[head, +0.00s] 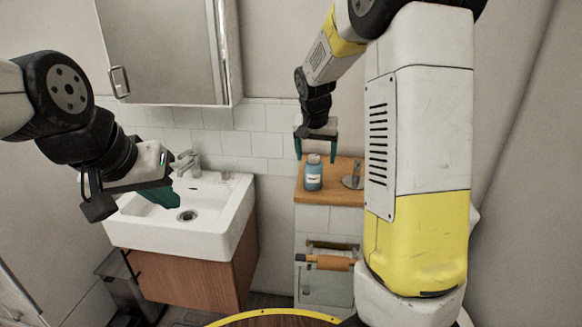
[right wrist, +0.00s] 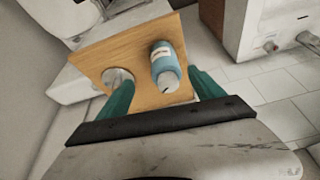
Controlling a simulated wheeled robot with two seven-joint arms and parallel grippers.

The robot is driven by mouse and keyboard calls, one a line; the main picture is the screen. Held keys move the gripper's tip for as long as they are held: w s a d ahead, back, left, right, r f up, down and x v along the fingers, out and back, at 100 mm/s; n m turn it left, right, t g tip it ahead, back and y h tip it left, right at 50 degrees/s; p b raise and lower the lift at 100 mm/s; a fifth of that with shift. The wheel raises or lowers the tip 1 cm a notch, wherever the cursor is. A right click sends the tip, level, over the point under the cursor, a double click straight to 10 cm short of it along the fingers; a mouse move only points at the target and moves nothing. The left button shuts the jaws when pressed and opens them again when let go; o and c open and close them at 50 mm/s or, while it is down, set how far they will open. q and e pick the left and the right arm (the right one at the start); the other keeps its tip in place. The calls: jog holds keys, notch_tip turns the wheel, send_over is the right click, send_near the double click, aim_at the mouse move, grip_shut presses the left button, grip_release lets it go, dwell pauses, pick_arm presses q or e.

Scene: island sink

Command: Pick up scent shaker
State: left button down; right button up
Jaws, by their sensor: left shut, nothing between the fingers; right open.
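The scent shaker (head: 313,176) is a small blue bottle with a white label and pale top. It stands upright on the wooden top of a narrow cabinet. My right gripper (head: 317,157) is open above it, its green fingers spread and pointing down. In the right wrist view the scent shaker (right wrist: 166,66) shows beyond the gripper (right wrist: 165,92), nearer the right finger and not gripped. My left gripper (head: 171,199) is shut and empty over the white sink basin.
A metal object with a round base (head: 352,181) stands on the wooden top (head: 322,198) right of the bottle. The white sink (head: 225,215) with its faucet (head: 188,163) is at left. A mirror cabinet (head: 165,50) hangs above. A roll holder (head: 328,262) sticks out below the wooden top.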

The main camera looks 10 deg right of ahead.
aim_at(313, 164)
jog(key=x, duration=0.5)
jog(key=w+x, duration=0.1)
jog(key=x, duration=0.2)
jog(key=shift+a, duration=0.35)
jog(key=c, duration=1.6)
jog(key=shift+r, duration=0.1)
